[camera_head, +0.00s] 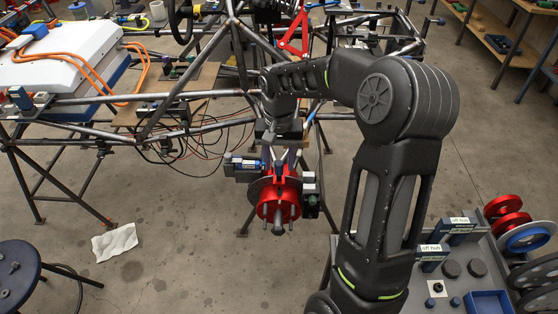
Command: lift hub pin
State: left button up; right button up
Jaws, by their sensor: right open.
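A red hub (265,207) sits on a dark round disc at the near end of the tube chassis, in the middle of the head view. A grey pin (279,228) sticks out of its centre towards me, with thinner studs around it. My right gripper (282,160) hangs down from its wrist over the top of the hub, jaws open. It is small and partly merges with the hub's upper edge, so I cannot tell whether it touches. My left gripper is not in view.
A grey bench (413,297) at lower right carries blocks labelled "off hub", dark round parts and a blue tray (489,303). Red and blue rings stand beside it. Chassis tubes (150,100) and loose cables surround the hub. A stool (18,277) and a white cloth (115,241) are at left.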

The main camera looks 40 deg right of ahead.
notch_tip(320, 180, up, 8)
jog(key=shift+f+b, duration=0.1)
jog(key=shift+b, duration=0.4)
dwell(0.5)
